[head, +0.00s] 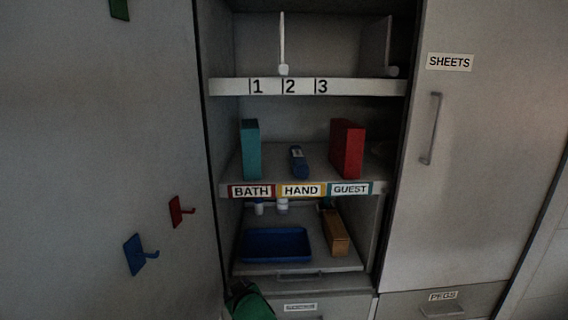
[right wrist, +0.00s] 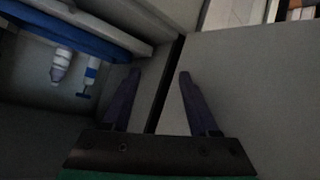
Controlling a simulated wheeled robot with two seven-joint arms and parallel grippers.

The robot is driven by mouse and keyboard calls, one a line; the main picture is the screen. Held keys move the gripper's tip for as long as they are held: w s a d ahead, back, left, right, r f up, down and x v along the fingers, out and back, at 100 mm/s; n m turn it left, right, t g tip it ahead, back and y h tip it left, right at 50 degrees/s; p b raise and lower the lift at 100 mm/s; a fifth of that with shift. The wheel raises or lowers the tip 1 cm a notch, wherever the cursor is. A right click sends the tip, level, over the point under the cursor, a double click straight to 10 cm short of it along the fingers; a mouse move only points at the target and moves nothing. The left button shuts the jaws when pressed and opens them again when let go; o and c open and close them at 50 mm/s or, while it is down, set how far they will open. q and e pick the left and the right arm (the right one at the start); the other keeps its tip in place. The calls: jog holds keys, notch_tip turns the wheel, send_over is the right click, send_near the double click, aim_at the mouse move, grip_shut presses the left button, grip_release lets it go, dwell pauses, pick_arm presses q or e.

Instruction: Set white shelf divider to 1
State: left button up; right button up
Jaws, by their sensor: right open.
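The white shelf divider (head: 282,42) stands upright on the top shelf, with a white knob at its front foot. It lines up with the tick just left of the 2 on the numbered shelf edge (head: 300,87), which reads 1, 2, 3. My right gripper (right wrist: 158,72) is open and empty in the right wrist view, its two dark fingers apart in front of grey panels. The divider does not show in that view. A green and black part at the bottom of the head view looks like mine. My left gripper is not in view.
A grey panel (head: 376,45) with a knob stands at the top shelf's right. Below are a teal box (head: 251,148), a blue bottle (head: 298,161) and a red box (head: 346,148). A blue tray (head: 276,245) sits lower. Hooks (head: 135,255) stick out at left.

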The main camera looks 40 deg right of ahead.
jog(key=s+d+r+m+t+h+p, duration=0.1)
jog(key=d+r+m+t+h, duration=0.1)
jog(key=r, duration=1.1)
jog(key=s+d+r+m+t+h, duration=0.2)
jog(key=r, duration=1.1)
jog(key=m+t+h+p, duration=0.1)
jog(key=m+h+p, duration=0.3)
jog(key=m+h, duration=0.35)
send_near(283, 71)
jog(key=shift+n+h, duration=0.25)
jog(key=shift+n, duration=0.1)
jog(key=p+x, duration=0.4)
jog(key=x, duration=0.6)
jog(key=shift+w+r, duration=0.1)
jog(key=shift+w, duration=0.05)
jog(key=shift+w+d, duration=0.15)
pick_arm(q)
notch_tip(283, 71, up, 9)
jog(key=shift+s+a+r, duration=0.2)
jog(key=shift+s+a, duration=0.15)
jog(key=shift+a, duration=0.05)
pick_arm(e)
grip_shut()
